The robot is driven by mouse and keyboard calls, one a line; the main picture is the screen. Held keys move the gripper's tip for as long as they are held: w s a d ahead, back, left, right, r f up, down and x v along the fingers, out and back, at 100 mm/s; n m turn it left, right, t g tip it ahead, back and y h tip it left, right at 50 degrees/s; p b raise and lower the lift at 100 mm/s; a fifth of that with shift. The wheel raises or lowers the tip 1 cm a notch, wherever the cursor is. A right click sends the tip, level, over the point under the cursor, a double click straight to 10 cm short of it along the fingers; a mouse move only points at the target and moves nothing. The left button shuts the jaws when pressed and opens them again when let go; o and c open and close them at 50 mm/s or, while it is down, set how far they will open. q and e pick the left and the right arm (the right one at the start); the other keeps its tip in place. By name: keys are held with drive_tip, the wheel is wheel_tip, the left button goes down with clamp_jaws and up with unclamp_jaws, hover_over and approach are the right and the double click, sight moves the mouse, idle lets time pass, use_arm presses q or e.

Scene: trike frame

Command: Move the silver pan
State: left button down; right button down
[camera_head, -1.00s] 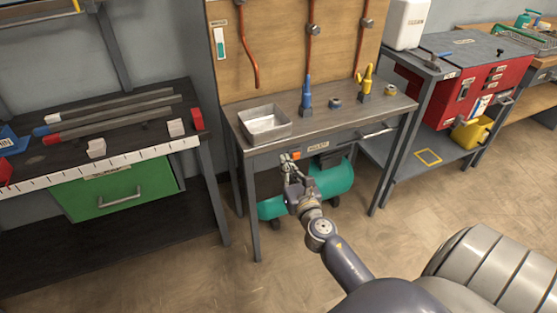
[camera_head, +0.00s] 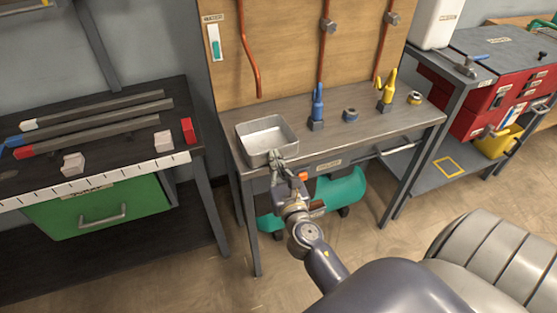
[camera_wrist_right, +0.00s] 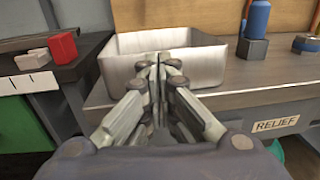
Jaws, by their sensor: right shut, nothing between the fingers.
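The silver pan (camera_head: 266,140) is an open rectangular metal tray on the left end of the middle workbench, near its front edge. It also shows in the right wrist view (camera_wrist_right: 208,66), straight beyond the fingers. My right gripper (camera_head: 276,158) is shut and empty, at the front side of the pan. In the right wrist view its closed fingertips (camera_wrist_right: 158,58) overlap the pan's front wall; I cannot tell if they touch it. My left gripper is not in view.
The workbench (camera_head: 330,140) also holds a blue tool (camera_head: 317,108), a yellow tool (camera_head: 387,92) and small round parts to the right. A teal tank (camera_head: 342,190) lies beneath. At left, another bench (camera_head: 110,150) carries bars and blocks. The bench top right of the pan is partly clear.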

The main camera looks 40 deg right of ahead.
sight(269, 145)
drive_tip(key=p+x, duration=0.1)
drive_tip(key=x, duration=0.6)
drive_tip(key=shift+a, duration=0.1)
drive_tip(key=shift+w, duration=0.25)
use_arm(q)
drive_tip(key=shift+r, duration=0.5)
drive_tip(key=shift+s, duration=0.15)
use_arm(e)
drive_tip(key=shift+s, duration=0.1)
